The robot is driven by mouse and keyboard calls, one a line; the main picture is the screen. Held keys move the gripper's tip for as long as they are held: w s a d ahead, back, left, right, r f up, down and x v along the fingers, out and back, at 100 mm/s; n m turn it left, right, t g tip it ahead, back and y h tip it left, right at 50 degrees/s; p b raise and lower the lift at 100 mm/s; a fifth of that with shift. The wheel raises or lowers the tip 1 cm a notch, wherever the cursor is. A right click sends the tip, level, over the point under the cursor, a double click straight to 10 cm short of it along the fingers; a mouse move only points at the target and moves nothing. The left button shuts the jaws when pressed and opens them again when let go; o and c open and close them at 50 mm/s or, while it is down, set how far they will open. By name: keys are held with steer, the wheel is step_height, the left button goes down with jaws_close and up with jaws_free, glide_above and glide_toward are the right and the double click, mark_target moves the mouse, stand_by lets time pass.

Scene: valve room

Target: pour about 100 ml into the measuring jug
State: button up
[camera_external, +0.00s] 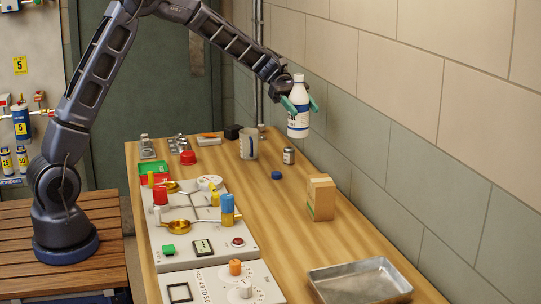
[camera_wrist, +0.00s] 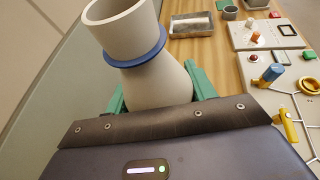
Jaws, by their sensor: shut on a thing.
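My gripper (camera_external: 300,105) has teal fingers and is shut on a white bottle (camera_external: 298,123) with a dark blue label. It holds the bottle roughly upright, high above the back of the table near the wall. In the wrist view, the bottle (camera_wrist: 150,80) has a blue ring round its neck and an open, uncapped mouth; its contents cannot be seen. The measuring jug (camera_external: 249,142), pale with a blue mark, stands on the table, lower and to the left of the bottle in the external view. A blue cap (camera_external: 276,175) lies on the table.
A small can (camera_external: 289,155) stands right of the jug. A cardboard box (camera_external: 321,197) and a metal tray (camera_external: 360,281) are nearer the front. A panel with valves and knobs (camera_external: 205,230) fills the table's left side. The tiled wall (camera_external: 400,130) runs along the right.

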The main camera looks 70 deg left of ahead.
steer(key=shift+a+r, duration=0.1)
steer(key=shift+a, duration=0.05)
steer(key=s+a+f+n+t+y, duration=0.2)
steer(key=a+f, duration=0.3)
steer(key=a, duration=0.3)
steer(key=s+a+f+n+t+y, duration=0.2)
steer(key=s+a+f+n+t, duration=0.1)
steer(key=a, duration=0.6)
steer(key=s+a+f+n+t+y, duration=0.1)
steer(key=s+a+f+n+t, duration=0.2)
steer(key=a+f, duration=0.5)
steer(key=shift+s+a+f+n+t+y, duration=0.3)
steer(key=shift+s+a+f+n+y, duration=0.15)
steer(key=shift+s, duration=0.75)
steer(key=shift+r+n, duration=0.15)
steer(key=shift+n, duration=0.2)
